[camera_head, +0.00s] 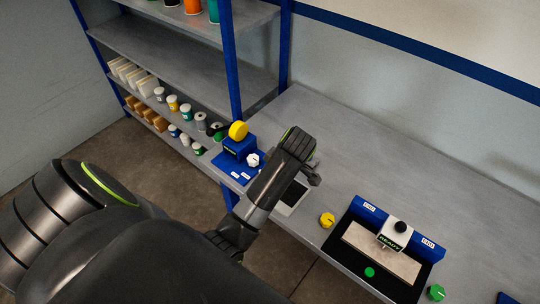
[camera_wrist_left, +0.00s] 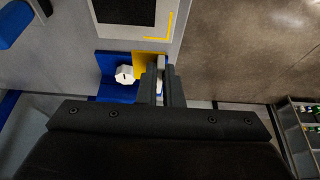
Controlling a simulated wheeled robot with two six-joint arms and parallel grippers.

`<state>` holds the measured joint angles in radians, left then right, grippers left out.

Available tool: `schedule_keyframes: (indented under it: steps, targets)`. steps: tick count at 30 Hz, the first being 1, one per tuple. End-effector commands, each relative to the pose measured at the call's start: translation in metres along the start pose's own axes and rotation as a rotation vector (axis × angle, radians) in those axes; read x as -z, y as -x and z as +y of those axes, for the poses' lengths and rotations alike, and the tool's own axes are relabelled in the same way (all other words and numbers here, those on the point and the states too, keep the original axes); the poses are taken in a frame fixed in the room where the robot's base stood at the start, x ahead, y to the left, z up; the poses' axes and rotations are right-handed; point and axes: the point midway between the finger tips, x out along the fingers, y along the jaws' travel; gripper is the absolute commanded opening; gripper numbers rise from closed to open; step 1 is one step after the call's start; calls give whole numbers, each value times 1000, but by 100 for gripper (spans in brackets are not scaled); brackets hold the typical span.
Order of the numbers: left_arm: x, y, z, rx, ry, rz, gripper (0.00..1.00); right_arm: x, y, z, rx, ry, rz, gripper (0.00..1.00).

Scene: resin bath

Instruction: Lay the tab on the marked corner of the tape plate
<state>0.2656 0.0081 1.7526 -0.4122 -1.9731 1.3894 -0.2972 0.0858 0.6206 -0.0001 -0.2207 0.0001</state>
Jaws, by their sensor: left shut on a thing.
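The tape plate (camera_wrist_left: 171,8) is pale grey with a dark square and a yellow corner mark (camera_wrist_left: 168,36), at the top of the left wrist view. It also shows in the head view (camera_head: 289,209), partly behind my arm. In the head view my left wrist hides the fingertips. My right gripper is not in view.
The blue dispenser (camera_head: 233,162) with a yellow roll (camera_head: 238,130) and white knob (camera_head: 253,160) stands at the bench's left end. A yellow knob (camera_head: 327,220) and a black-blue tray (camera_head: 405,286) lie to the right. Shelves (camera_head: 160,47) stand left. The bench's back is clear.

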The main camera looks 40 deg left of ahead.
Motion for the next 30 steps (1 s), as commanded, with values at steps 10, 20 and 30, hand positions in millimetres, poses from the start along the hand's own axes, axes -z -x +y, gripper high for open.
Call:
schedule_keyframes:
  steps: [10,20,30]
  targets:
    - [-18,-42,0,1,-4,-1,0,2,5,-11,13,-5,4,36]
    - [-32,-76,0,-1,-4,-2,0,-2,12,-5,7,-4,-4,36]
    - [-33,-79,0,-2,-4,-2,0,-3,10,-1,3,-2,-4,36]
